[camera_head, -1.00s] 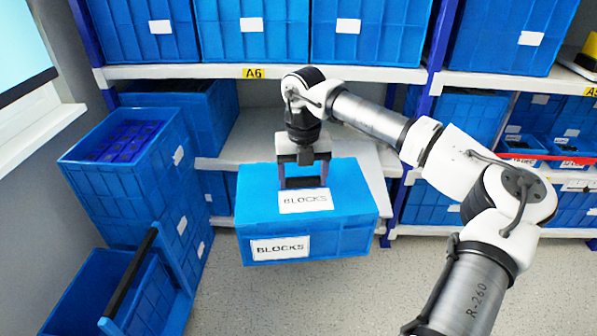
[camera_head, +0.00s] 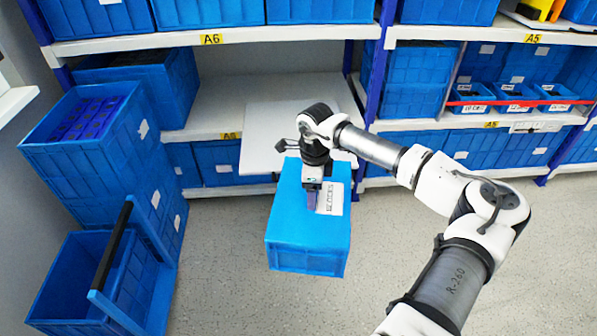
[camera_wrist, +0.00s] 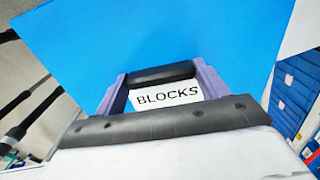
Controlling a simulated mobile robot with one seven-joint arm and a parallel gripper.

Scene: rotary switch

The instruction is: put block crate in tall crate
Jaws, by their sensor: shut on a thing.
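The block crate (camera_head: 308,235) is a closed blue box with a white BLOCKS label on its lid. My gripper (camera_head: 312,199) is shut on the top of this crate, beside the label, and holds it above the floor in front of the shelves. In the wrist view, the crate lid (camera_wrist: 190,35) fills the upper middle, and its label shows between the two purple fingers. A tall blue crate (camera_head: 92,155) stands at the left; its top holds dark blue dividers. I cannot tell if it is one crate or stacked ones. The crate's underside is hidden.
An open blue crate (camera_head: 50,295) sits at the lower left beside a black handle bar (camera_head: 113,245). A white board (camera_head: 262,130) lies on the middle shelf, jutting out behind the block crate. Full shelves line the back. The floor (camera_head: 225,290) between is clear.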

